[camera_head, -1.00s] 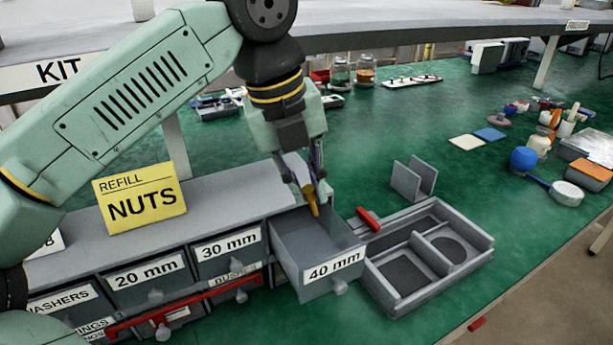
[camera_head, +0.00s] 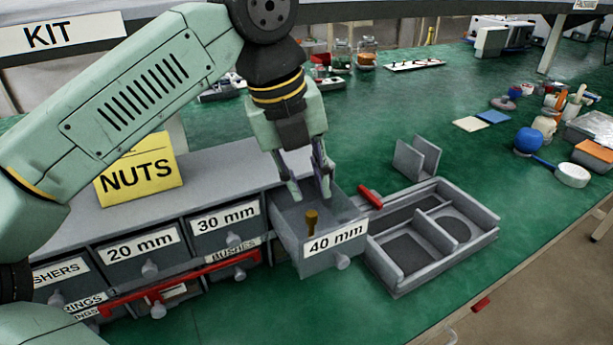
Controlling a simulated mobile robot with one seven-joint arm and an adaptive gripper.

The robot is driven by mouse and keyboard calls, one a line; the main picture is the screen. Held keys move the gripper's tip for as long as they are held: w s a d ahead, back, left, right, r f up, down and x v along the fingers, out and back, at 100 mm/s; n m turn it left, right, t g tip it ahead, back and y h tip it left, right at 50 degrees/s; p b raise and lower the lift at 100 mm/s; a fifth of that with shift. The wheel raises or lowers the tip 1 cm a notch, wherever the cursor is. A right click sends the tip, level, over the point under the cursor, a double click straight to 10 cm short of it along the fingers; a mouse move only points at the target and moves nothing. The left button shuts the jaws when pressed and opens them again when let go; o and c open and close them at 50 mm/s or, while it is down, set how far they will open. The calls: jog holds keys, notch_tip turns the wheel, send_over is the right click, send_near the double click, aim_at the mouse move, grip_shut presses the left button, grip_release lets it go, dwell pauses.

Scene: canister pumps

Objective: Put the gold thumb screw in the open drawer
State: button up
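The gold thumb screw (camera_head: 312,219) is inside the open drawer (camera_head: 337,236), which is labelled 40 mm. It looks upright, though the front wall hides its lower part. My gripper (camera_head: 311,194) is above the drawer, its two fingers spread apart with nothing between them. The fingertips are above the screw and look apart from it. The drawer is pulled out at the right end of the grey cabinet (camera_head: 222,172).
Shut drawers labelled 20 mm (camera_head: 142,251) and 30 mm (camera_head: 226,222) are to the left, with a red bar (camera_head: 180,285) across the front. A grey divided tray (camera_head: 437,232) stands right of the drawer. A yellow NUTS sign (camera_head: 140,178) stands on the cabinet.

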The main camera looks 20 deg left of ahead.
jog(key=o, duration=0.3)
jog(key=shift+r, duration=0.1)
jog(key=v, duration=0.7)
jog(key=shift+r, duration=0.15)
jog(key=shift+s, duration=0.1)
dwell(0.4)
